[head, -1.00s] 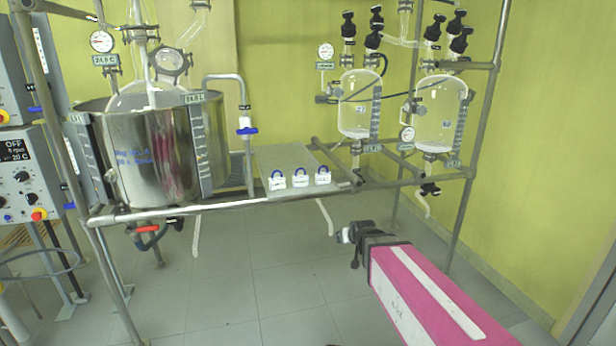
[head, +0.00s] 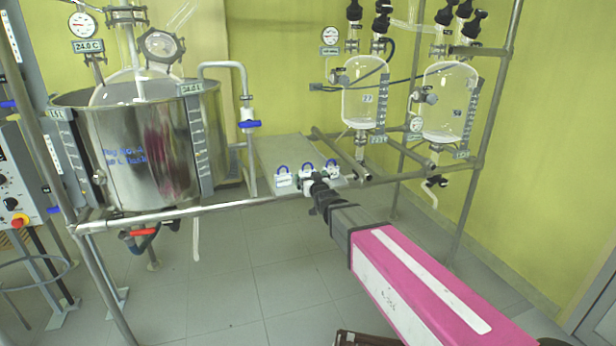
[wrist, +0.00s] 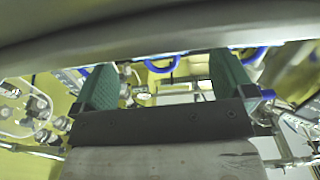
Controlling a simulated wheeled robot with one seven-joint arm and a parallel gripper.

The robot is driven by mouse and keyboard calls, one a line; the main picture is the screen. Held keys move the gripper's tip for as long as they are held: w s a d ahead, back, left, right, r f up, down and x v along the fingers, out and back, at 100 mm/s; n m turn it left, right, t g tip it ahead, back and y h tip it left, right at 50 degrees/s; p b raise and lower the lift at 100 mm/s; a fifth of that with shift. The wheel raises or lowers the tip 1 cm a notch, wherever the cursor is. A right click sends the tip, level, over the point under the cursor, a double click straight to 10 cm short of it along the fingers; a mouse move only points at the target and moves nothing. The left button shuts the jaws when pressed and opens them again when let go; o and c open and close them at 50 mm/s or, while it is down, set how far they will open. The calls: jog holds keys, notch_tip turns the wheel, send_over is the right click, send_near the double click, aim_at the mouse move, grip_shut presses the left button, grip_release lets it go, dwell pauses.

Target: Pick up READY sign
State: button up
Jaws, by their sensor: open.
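Three small white signs with blue loop handles stand in a row on a grey shelf (head: 285,150): a left one (head: 283,180), a middle one (head: 307,172) and a right one (head: 333,172). Their lettering is too small to read, so I cannot tell which says READY. My gripper (head: 316,183) is at the shelf's front edge, by the middle and right signs, and partly hides them. In the wrist view my gripper (wrist: 163,85) is open, with green finger pads apart. A blue handle (wrist: 163,66) shows between them; no contact is visible.
A metal rail (head: 230,203) runs along the front of the shelf. A large steel vessel (head: 150,150) stands left, with a blue-handled valve (head: 249,124) near the shelf. Glass vessels (head: 365,95) hang on the right. A grey bar (wrist: 150,35) crosses the wrist view's top.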

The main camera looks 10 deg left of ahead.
aim_at(308, 174)
jog(key=x, duration=0.6)
jog(key=c, duration=1)
